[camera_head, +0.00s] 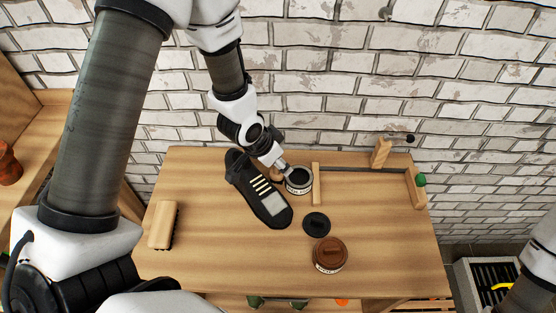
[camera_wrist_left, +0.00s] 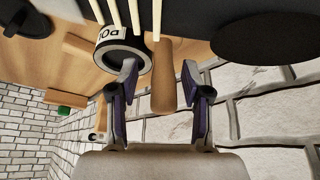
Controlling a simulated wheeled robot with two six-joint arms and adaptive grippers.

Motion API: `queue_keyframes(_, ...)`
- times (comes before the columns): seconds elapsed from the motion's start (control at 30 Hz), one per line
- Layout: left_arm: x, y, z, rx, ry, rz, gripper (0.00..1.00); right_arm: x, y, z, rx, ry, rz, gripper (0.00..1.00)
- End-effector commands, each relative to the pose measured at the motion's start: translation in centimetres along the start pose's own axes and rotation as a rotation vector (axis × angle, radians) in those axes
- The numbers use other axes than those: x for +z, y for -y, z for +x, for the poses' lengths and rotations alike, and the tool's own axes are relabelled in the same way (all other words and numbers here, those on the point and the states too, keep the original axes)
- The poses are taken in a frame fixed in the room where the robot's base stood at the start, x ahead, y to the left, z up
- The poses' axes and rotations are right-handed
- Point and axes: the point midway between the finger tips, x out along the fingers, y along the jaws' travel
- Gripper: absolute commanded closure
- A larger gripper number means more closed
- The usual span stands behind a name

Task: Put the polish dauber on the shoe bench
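A brown wooden handle, apparently the polish dauber (camera_head: 276,174), is at the back of the wooden bench top (camera_head: 200,260), between a black shoe (camera_head: 262,190) and an open polish tin (camera_head: 299,183). My left gripper (camera_head: 281,164) reaches down over it and partly hides it. In the left wrist view the dauber handle (camera_wrist_left: 163,80) lies between the two open fingers, with gaps on both sides. The polish tin (camera_wrist_left: 122,52) is close beside the left finger there. My right gripper is out of view; only part of that arm shows at lower right. I cannot tell whether this top is the shoe bench.
A black lid (camera_head: 316,224) and a brown tin (camera_head: 330,255) stand in front of the open tin. A brush (camera_head: 163,225) lies at left. A wooden frame with a rail (camera_head: 360,170) stands at back right, before the brick wall (camera_head: 330,80). The front middle is clear.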

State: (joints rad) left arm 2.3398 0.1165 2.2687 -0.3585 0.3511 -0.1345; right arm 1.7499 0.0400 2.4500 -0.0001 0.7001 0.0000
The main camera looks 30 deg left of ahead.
Motion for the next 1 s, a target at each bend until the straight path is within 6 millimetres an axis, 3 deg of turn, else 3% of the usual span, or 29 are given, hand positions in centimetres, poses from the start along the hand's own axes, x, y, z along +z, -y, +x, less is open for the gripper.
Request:
queue_keyframes(0.13, -0.2, 0.0, -0.4, 0.000, 0.000, 0.000, 0.52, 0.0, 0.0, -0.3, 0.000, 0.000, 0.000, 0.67)
queue_keyframes(0.27, -0.4, 0.0, -2.0, 0.000, -0.003, -0.003, 0.52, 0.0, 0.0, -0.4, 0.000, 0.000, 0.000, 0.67)
queue_keyframes(0.5, -0.5, 0.0, -8.5, 0.001, -0.007, -0.003, 0.52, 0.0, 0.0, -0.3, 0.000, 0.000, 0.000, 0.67)
queue_keyframes(0.63, -0.6, 0.0, -11.5, 0.002, -0.002, -0.004, 0.52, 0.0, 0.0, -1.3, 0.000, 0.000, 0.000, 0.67)
queue_keyframes(0.8, -0.4, 0.0, -12.7, 0.001, 0.000, -0.001, 0.52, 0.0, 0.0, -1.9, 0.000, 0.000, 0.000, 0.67)
queue_keyframes(1.0, -0.3, 0.0, -12.7, 0.001, 0.001, 0.000, 0.52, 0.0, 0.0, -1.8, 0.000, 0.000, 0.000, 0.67)
